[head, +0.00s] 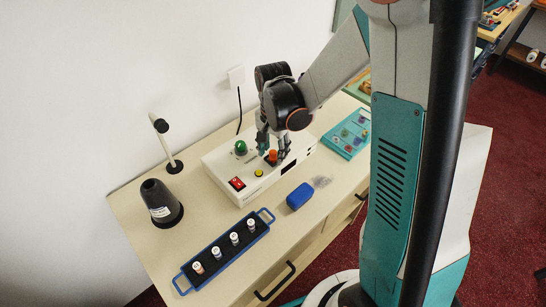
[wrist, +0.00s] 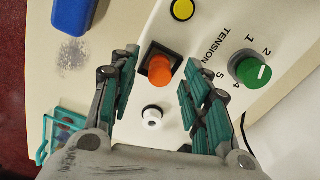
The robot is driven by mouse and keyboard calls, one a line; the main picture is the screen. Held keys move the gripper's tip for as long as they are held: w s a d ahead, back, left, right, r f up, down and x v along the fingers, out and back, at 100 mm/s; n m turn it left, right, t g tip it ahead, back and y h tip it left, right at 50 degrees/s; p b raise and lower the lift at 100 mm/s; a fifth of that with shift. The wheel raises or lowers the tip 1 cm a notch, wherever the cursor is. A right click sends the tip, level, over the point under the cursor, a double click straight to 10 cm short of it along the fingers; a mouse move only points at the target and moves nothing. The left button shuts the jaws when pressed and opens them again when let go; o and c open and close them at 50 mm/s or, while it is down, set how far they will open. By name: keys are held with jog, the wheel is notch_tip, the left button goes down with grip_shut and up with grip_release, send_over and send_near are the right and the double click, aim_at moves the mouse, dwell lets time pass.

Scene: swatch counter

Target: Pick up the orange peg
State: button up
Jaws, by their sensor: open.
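The orange peg (head: 273,155) stands upright in a dark square socket on top of a white control box (head: 215,165). In the wrist view the peg (wrist: 160,70) shows from above, between the two fingers and close to the level of their tips. My gripper (wrist: 163,72) is open, with one teal-padded finger on each side of the peg and a gap on both sides. In the head view my gripper (head: 273,145) points down over the box, and its fingers partly hide the socket.
On the box are a green dial (wrist: 250,71), a yellow button (wrist: 183,9), a white knob (wrist: 152,116) and a red switch (head: 237,183). A blue block (head: 299,196), a blue-handled rack of vials (head: 225,256), a dark cone (head: 160,201) and a teal swatch board (head: 347,134) surround it.

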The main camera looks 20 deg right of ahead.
aim_at(273, 152)
jog(key=c, duration=0.9)
jog(key=shift+r, duration=0.15)
notch_tip(273, 152, up, 20)
jog(key=p, duration=0.5)
jog(key=shift+s, duration=0.1)
jog(key=shift+c, duration=0.2)
